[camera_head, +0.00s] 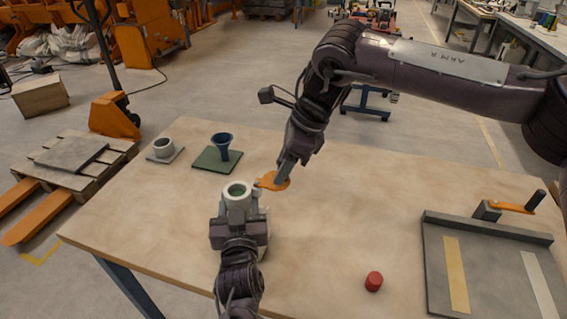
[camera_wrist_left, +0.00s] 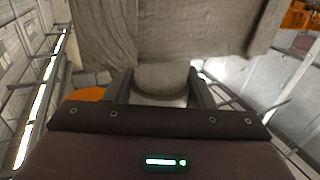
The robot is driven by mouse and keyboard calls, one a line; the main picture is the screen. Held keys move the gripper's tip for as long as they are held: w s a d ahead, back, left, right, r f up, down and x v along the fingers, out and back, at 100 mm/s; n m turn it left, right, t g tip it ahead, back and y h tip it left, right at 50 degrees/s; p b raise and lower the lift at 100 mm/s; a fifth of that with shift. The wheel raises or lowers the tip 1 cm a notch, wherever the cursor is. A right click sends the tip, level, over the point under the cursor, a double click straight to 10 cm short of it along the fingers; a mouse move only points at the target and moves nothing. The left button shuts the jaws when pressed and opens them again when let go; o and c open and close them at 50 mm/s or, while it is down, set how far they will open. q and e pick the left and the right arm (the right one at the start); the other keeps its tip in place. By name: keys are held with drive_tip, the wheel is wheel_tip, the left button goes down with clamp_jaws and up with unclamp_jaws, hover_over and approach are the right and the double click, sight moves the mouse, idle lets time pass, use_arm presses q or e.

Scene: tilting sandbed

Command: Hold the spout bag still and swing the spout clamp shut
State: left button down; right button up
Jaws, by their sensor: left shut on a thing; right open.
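The spout bag shows in the head view as a pale spout (camera_head: 240,202) with a round white rim and green inside. In the left wrist view its grey-beige cloth (camera_wrist_left: 190,35) fills the top. My left gripper (camera_head: 239,214) is shut on it, with a finger on each side of the narrow neck in the left wrist view. The orange spout clamp (camera_head: 273,184) sticks out to the right of the spout. My right gripper (camera_head: 284,178) is open and points down at the clamp's orange part; its fingertips overlap it, and contact is unclear. My left gripper hides the lower bag.
On the wooden table (camera_head: 330,215), a blue funnel (camera_head: 222,145) on a green mat and a grey cup (camera_head: 163,148) stand at the back left. A red cylinder (camera_head: 374,281) is at front right. A grey tray (camera_head: 480,275) with an orange handle (camera_head: 512,206) takes the right side.

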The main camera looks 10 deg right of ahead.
sight(276, 189)
drive_tip(key=shift+c, duration=0.4)
clamp_jaws()
drive_tip(key=shift+s, duration=0.1)
drive_tip(key=s+m+t, duration=0.1)
drive_tip(key=m, duration=0.1)
drive_tip(key=shift+s+m+h, duration=0.15)
drive_tip(key=shift+m+h, duration=0.15)
drive_tip(key=shift+m, duration=0.1)
drive_tip(key=s+m, duration=0.1)
drive_tip(key=m, duration=0.1)
drive_tip(key=shift+s+a+m+t, duration=0.15)
drive_tip(key=shift+m+t, duration=0.15)
drive_tip(key=shift+t, duration=0.1)
drive_tip(key=m, duration=0.1)
drive_tip(key=s+m+t+h, duration=0.1)
drive_tip(key=m, duration=0.1)
drive_tip(key=shift+s+a+m, duration=0.3)
drive_tip(key=shift+a, duration=0.1)
drive_tip(key=s+a+m+h, duration=0.1)
drive_tip(key=a+m+h, duration=0.5)
drive_tip(key=m, duration=1)
drive_tip(key=shift+s+a, duration=0.4)
drive_tip(key=shift+a, duration=0.15)
